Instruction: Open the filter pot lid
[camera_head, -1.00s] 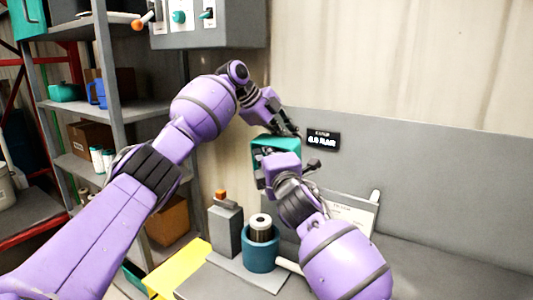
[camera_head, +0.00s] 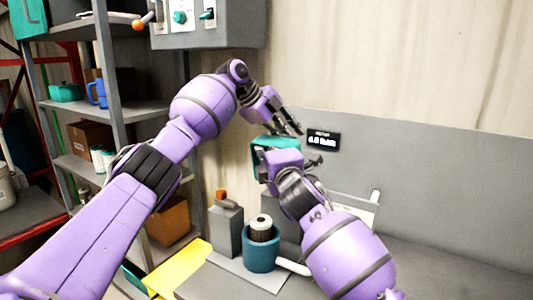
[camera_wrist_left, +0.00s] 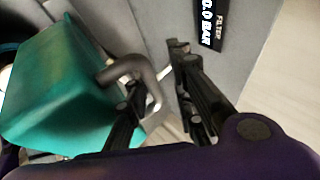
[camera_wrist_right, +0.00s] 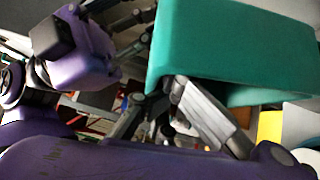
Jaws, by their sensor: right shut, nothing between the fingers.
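The filter pot is a blue cylinder (camera_head: 261,257) on a grey base, with its top uncovered and a dark, white-topped cartridge (camera_head: 261,227) visible inside. The teal lid (camera_head: 272,142) stands raised above and behind it, partly hidden by my right wrist; its hinge is hidden. In the left wrist view the lid (camera_wrist_left: 60,95) carries a grey hooked handle (camera_wrist_left: 135,72). My left gripper (camera_wrist_left: 160,75) is open, its fingers apart beside the handle's end. My right gripper (camera_wrist_right: 166,88) is shut and empty, its fingertips at the underside of the lid (camera_wrist_right: 235,50).
A FILTER pressure display (camera_head: 323,140) is on the wall right of the lid. A grey block with an orange top (camera_head: 225,222) stands left of the pot, near a yellow sheet (camera_head: 180,268). Shelving (camera_head: 120,110) is at left; a control box (camera_head: 210,22) hangs above.

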